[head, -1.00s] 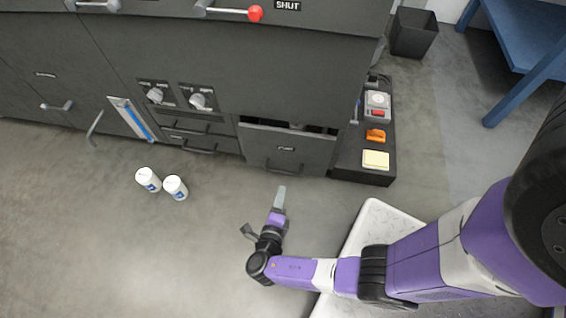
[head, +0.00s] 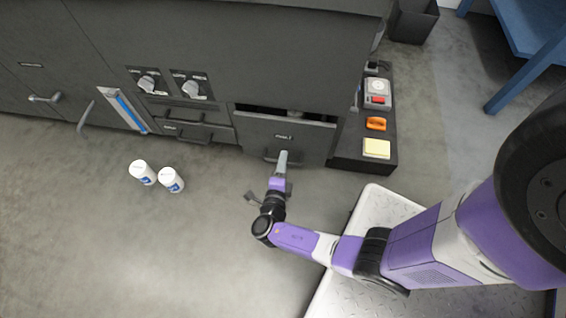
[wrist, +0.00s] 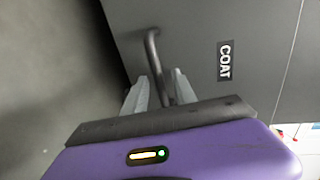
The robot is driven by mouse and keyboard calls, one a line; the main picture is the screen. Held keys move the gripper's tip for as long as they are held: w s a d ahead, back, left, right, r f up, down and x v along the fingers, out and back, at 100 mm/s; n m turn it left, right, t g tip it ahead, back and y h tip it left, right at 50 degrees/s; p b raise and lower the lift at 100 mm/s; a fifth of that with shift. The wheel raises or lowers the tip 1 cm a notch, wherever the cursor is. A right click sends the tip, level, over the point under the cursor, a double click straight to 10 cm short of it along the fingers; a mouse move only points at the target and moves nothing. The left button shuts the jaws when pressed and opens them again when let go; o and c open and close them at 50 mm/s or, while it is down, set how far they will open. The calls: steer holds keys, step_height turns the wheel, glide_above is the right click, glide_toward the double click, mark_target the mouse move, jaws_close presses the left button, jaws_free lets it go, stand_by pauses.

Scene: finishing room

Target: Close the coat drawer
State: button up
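The coat drawer (head: 300,142) is in the dark cabinet in the head view. It stands partly pulled out, with a dark gap along its top edge. Its label COAT (wrist: 224,60) shows turned sideways in the wrist view. The drawer's bar handle (wrist: 152,48) runs down between the two fingers of my gripper (wrist: 160,84). The fingers stand apart, one on each side of the bar, and look open. In the head view my gripper (head: 282,156) is at the front of the drawer and covers part of the handle.
Two white bottles (head: 143,173) stand on the floor left of my arm. A low black plinth (head: 350,155) with an orange item (head: 376,123) and a yellow pad (head: 377,148) is right of the drawer. Shut smaller drawers (head: 195,132) lie left. Floor before the cabinet is otherwise clear.

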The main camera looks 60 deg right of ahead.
steer(key=shift+d, duration=0.1)
jaws_close()
stand_by(1.4)
